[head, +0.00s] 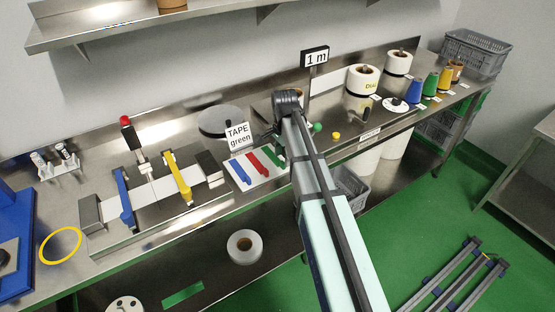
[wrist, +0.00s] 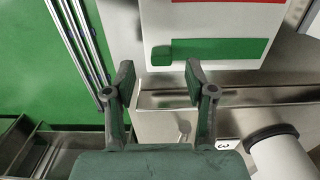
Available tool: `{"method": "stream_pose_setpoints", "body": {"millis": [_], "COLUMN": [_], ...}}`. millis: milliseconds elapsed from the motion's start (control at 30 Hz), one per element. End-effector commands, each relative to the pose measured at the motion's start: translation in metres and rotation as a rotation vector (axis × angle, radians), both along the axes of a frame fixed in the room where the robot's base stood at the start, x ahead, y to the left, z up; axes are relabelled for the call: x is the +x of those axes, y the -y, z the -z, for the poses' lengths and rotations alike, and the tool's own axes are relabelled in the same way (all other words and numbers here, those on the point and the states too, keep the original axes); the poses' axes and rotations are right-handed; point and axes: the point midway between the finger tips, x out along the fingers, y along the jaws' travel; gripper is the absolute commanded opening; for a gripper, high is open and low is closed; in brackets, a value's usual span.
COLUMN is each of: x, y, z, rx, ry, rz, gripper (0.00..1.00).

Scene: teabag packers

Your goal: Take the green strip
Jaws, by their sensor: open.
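The green strip (head: 271,157) lies on a white board (head: 262,176) beside a red strip (head: 257,162) and a blue strip (head: 240,172). In the wrist view the green strip (wrist: 215,50) lies across the white board, with a darker green tab at its left end. My gripper (wrist: 160,82) is open and empty. Its fingertips show just below the tab in that picture, apart from it. In the head view my arm hides most of the gripper near the board.
A sign reading "TAPE green" (head: 239,136) stands behind the board. A grey disc (head: 221,121) is behind it. A fixture with blue and yellow clamps (head: 178,177) stands left. A green knob (head: 317,127) and yellow knob (head: 336,135) are right of my arm.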

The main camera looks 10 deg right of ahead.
Motion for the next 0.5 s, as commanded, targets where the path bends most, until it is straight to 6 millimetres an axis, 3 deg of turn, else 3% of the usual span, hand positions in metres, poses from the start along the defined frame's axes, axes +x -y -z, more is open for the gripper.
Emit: {"method": "stream_pose_setpoints", "body": {"millis": [300, 500], "x": [0.001, 0.001], "y": [-0.001, -0.001], "z": [0.031, 0.035], "rx": [0.000, 0.000], "ry": [-0.002, 0.000], "rz": [0.000, 0.000], "gripper": [0.55, 0.55]}}
